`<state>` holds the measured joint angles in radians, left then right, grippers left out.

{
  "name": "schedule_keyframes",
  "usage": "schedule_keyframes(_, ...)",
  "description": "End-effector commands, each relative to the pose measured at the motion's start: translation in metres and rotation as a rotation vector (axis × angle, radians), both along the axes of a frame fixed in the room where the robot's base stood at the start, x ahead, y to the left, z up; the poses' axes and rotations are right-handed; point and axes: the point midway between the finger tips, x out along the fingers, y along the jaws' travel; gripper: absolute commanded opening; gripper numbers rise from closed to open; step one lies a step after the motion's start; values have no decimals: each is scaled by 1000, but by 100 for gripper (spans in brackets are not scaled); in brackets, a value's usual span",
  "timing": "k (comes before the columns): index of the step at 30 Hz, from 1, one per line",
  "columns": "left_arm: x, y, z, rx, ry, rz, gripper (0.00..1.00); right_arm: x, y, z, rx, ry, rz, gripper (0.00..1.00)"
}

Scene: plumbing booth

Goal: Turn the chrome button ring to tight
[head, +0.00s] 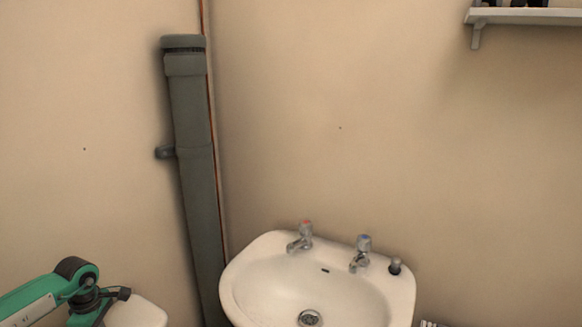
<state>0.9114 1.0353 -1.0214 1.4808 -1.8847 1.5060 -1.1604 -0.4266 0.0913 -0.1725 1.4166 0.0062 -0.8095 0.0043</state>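I cannot make out a chrome button ring in the head view. A small dark grey, metallic-looking knob (395,266) stands on the right back corner of the white washbasin (262,262); I cannot tell if it has a ring. A white rounded object (140,313) shows at the bottom left edge, mostly cut off, with no button visible on it. My green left arm comes in from the left and bends down out of the picture beside this white object. Its gripper fingers are not visible. My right arm and gripper are not in view.
The basin has a red-marked tap (302,236), a blue-marked tap (361,253) and a drain (310,318). A thick grey pipe (195,150) runs down the wall. A shelf (525,16) is at the upper right. The wall between is bare.

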Motion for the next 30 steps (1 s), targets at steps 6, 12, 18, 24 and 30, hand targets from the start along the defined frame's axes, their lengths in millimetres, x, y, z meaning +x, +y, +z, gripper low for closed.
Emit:
schedule_keyframes(6, -2, 3, 0, 1, 1, 0, 0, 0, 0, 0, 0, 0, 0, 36)
schedule_keyframes(12, -3, 5, 0, 1, 1, 0, 0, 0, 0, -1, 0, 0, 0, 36)
schedule_keyframes(18, -3, 6, 0, 2, 1, 1, 0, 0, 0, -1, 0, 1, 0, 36)
schedule_keyframes(24, -3, 7, 0, 2, 1, 2, 0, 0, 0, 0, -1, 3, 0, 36)
schedule_keyframes(30, -7, 5, 0, 3, 2, 1, 0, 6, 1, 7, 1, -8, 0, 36)
